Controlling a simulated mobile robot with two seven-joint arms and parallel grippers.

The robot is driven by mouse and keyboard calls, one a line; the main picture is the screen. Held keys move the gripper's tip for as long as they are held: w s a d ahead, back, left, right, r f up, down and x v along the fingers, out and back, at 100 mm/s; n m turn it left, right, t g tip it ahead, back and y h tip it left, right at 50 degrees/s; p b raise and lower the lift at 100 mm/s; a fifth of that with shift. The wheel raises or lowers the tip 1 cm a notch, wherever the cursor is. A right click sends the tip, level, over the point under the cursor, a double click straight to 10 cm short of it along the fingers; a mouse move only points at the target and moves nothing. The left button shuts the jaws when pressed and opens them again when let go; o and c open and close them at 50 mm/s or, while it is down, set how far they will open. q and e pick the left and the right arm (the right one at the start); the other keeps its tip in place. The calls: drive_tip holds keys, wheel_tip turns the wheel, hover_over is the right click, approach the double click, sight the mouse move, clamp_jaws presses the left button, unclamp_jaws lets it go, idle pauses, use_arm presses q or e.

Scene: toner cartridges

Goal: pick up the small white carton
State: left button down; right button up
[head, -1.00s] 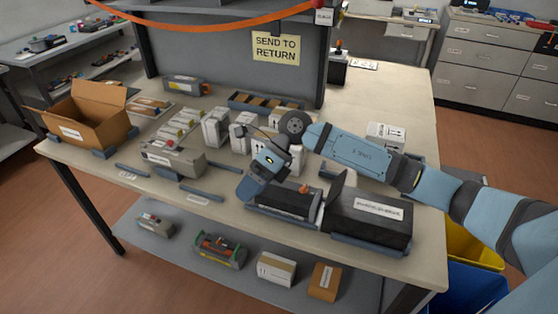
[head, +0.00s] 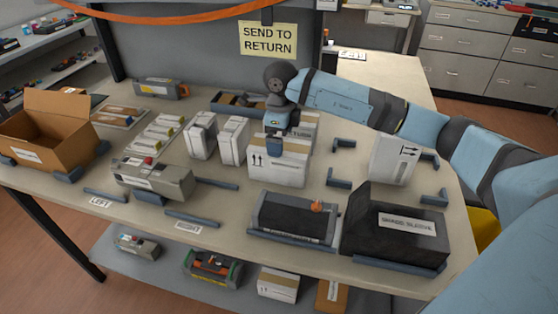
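A white carton (head: 277,174) with a tan tape strip and arrow marks stands in the middle of the table. My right gripper (head: 273,147) points down at its top; the fingers overlap the carton's upper edge in the head view. I cannot tell whether they touch it or how far apart they are. Two slimmer white cartons stand upright to the left, one (head: 201,137) beside the other (head: 233,141). Another white carton (head: 391,160) stands at the right between dark corner brackets. Which of these is the small one is not certain. My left gripper is not in view.
A black open tray (head: 292,218) and a black box (head: 395,226) sit at the front right. A grey cartridge (head: 152,179) lies at the front left, near an open cardboard box (head: 45,132). A grey panel with a yellow sign (head: 268,39) rises behind.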

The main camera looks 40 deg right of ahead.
drive_tip(key=shift+w+f, duration=0.15)
drive_tip(key=shift+f, duration=3.3)
drive_tip(key=c, duration=1.1)
drive_tip(key=shift+o, duration=0.2)
wheel_tip(320, 180, up, 20)
drive_tip(key=shift+p, duration=0.4)
